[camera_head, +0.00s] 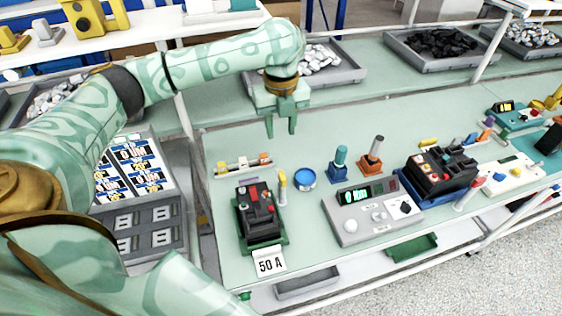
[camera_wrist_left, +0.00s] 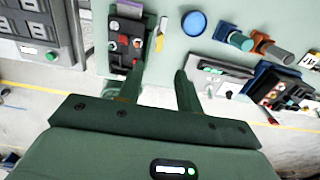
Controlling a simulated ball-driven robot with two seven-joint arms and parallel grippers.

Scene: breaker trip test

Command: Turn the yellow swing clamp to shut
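The yellow swing clamp (camera_head: 282,182) is a small upright yellow piece at the right side of a black breaker (camera_head: 262,228), which sits in a green holder (camera_head: 239,226). In the left wrist view the yellow clamp (camera_wrist_left: 160,42) lies just beyond the fingers, right of the breaker (camera_wrist_left: 124,40). My left gripper (camera_head: 281,126) points down above the bench, behind the clamp and apart from it. Its two fingers are spread with nothing between them; they also show in the left wrist view (camera_wrist_left: 159,74). My right gripper is not in view.
A blue-topped round tub (camera_head: 305,179) stands close right of the clamp. A "50 A" card (camera_head: 270,262) is in front.

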